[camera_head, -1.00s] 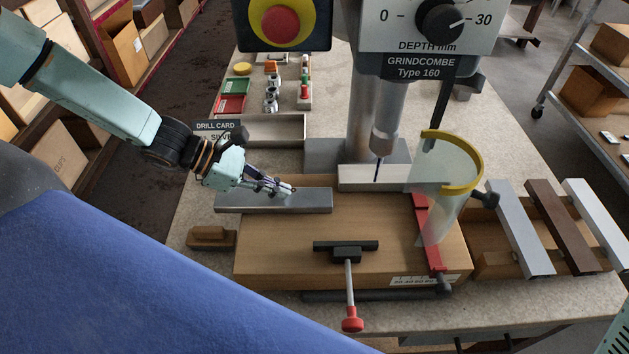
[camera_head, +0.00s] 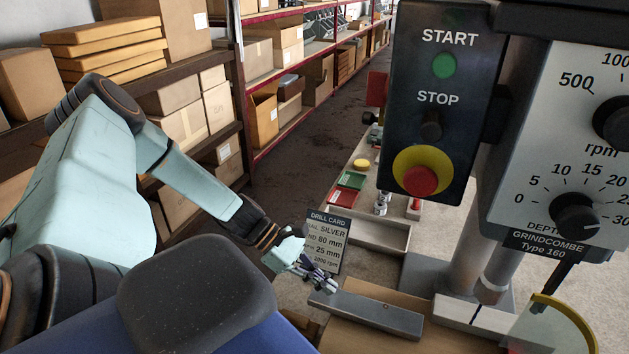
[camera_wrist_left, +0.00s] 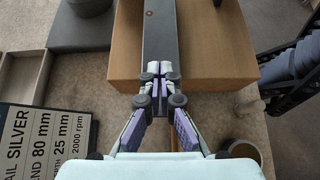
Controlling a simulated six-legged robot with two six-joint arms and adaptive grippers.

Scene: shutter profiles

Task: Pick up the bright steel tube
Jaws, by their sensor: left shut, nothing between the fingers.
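A grey metal bar (camera_head: 366,315) lies across the wooden block in the head view, with a small dark spot on its top face. It also shows in the left wrist view (camera_wrist_left: 161,40), running away from the fingers. I cannot tell whether this bar is the bright steel tube. My left gripper (camera_head: 330,284) is at the bar's left end, its fingers shut and empty. In the left wrist view the closed fingertips (camera_wrist_left: 159,70) appear over the near end of the bar; whether they touch it is unclear. My right gripper is not in view.
The drill card (camera_head: 328,240) stands just behind my left gripper. The drill press control box (camera_head: 440,100) and column (camera_head: 468,240) stand to the right, with a clear guard (camera_head: 545,325) at the lower right. A grey tray (camera_head: 368,233) lies behind the bar.

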